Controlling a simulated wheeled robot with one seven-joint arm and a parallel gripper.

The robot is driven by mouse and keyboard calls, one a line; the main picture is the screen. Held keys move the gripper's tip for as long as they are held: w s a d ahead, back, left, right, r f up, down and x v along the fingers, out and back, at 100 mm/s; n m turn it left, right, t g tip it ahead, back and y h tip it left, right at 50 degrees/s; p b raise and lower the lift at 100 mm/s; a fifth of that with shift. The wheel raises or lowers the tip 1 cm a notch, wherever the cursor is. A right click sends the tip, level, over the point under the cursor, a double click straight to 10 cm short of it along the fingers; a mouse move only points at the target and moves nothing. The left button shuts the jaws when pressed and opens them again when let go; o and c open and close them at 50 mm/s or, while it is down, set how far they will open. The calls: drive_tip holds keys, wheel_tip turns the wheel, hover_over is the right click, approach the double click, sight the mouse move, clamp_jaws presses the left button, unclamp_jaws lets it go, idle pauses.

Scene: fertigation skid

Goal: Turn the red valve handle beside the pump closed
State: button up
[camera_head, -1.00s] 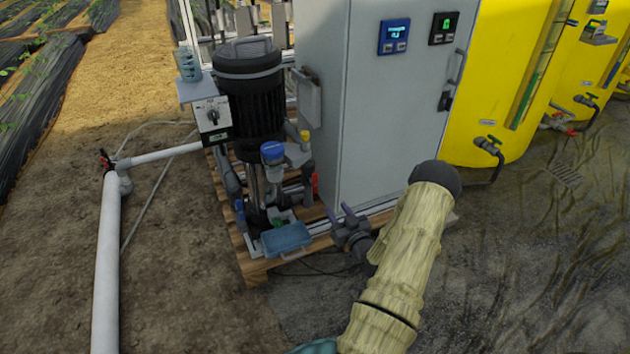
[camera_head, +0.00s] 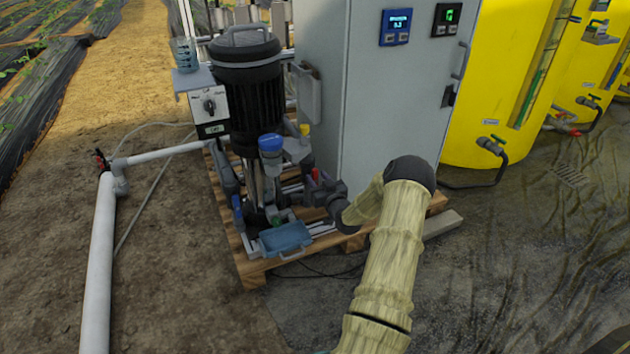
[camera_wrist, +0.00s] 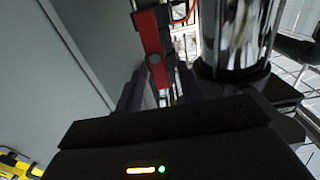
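The red valve handle (camera_head: 316,175) shows as a small red piece beside the pump, partly hidden by my gripper. In the wrist view the red handle (camera_wrist: 153,48) is a long bar running up from between my fingers. The black pump (camera_head: 248,95) stands upright to its left. My gripper (camera_head: 305,193) is at the handle, its fingertips hard to make out in the head view. In the wrist view my gripper (camera_wrist: 158,88) has a dark finger on each side of the bar, with gaps showing. I cannot tell whether either finger touches it.
A grey control cabinet (camera_head: 385,110) stands close on the right of the handle. A blue tray (camera_head: 285,238) lies on the wooden pallet (camera_head: 252,271). A blue-capped part (camera_head: 270,145) stands in front of the pump.

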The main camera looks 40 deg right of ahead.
drive_tip(key=shift+b+x, duration=0.3)
drive_tip(key=shift+x, duration=1)
clamp_jaws()
